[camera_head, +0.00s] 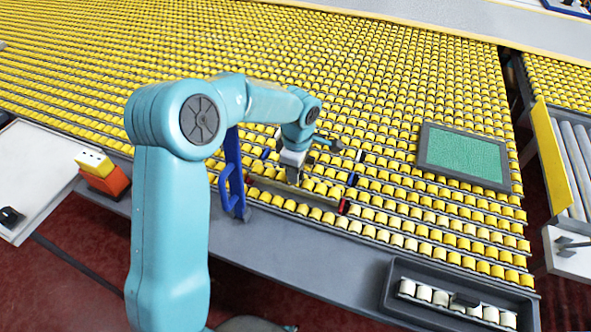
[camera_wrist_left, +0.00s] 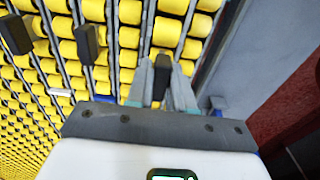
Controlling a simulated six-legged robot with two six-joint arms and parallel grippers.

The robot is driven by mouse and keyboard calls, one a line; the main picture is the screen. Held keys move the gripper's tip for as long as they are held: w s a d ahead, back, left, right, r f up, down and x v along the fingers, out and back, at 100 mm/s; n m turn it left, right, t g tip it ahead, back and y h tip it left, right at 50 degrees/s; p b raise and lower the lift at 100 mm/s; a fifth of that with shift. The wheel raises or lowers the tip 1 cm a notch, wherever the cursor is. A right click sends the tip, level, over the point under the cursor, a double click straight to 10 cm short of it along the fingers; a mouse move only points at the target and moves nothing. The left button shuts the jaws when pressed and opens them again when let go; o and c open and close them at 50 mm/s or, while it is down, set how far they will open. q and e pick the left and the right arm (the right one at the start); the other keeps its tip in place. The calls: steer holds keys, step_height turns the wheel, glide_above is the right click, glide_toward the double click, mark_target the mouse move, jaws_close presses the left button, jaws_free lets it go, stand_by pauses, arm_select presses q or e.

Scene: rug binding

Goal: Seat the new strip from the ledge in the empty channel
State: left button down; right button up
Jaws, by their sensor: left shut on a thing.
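My left gripper (camera_head: 293,174) reaches down over the bed of yellow rollers, near its front edge. In the left wrist view its two grey fingers (camera_wrist_left: 161,88) are shut on a small dark block (camera_wrist_left: 162,68). I cannot tell whether this block is part of the new strip. A long grey bar (camera_head: 318,197) with red ends lies below the gripper, along a roller row. Blue marks (camera_head: 352,178) stand just behind it. I cannot make out which gap is the empty channel. My right gripper is out of view.
A blue bracket (camera_head: 231,175) stands left of the gripper. A green panel in a grey frame (camera_head: 424,145) lies on the rollers at right. A dark tray (camera_head: 392,292) with pale rollers stands at front right. Two more dark blocks (camera_wrist_left: 87,45) stand among the rollers.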

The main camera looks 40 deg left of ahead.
arm_select(q)
steer(key=shift+b, duration=0.6)
stand_by(1.1)
steer(key=shift+f+b, duration=2.1)
steer(key=shift+f, duration=0.25)
steer(key=c, duration=0.9)
jaws_free()
steer(key=shift+r, duration=0.1)
steer(key=r, duration=0.5)
steer(key=r+p, duration=0.1)
steer(key=r, duration=1)
steer(key=shift+d+r, duration=0.15)
steer(key=shift+d, duration=0.2)
